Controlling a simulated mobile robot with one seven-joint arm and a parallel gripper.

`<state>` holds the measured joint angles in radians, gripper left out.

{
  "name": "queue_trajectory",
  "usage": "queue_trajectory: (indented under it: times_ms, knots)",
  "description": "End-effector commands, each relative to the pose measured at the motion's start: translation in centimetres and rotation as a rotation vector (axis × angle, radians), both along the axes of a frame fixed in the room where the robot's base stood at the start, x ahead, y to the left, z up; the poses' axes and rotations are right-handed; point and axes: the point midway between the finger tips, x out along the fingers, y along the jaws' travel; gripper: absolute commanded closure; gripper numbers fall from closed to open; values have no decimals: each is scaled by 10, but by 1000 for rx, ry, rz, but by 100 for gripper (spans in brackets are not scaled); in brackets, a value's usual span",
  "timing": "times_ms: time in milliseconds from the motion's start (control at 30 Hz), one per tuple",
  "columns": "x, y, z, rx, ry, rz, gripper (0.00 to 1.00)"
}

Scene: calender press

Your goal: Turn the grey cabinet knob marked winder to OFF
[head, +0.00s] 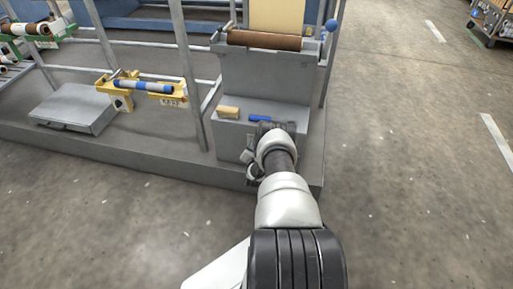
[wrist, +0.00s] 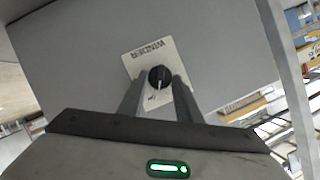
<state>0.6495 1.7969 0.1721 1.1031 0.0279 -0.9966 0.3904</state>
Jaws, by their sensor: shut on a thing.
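The winder knob (wrist: 159,77) is a round black knob with a pale pointer line, on a light plate marked WINDER (wrist: 146,52) in the wrist view. The plate sits on the front of the grey cabinet (wrist: 85,58). My gripper (wrist: 160,88) has a finger on each side of the knob and is shut on it. The fingers and knob cover part of the plate's lower markings, and I cannot read which position the pointer shows. In the head view my arm hides the knob; the cabinet (head: 228,140) stands in front of my arm.
A tan block (head: 229,112) and a blue item (head: 262,118) lie on the cabinet's ledge. A brown roll (head: 264,40) lies higher up behind. Grey posts and a yellow holder (head: 120,84) stand to the left. Open floor (head: 420,180) lies to the right.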

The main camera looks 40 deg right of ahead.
Motion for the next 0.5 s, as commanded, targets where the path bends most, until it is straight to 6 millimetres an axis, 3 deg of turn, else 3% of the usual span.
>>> queue_trajectory:
  times_ms: [500]
  knots:
    - [8,6,3,-321,369,4,91]
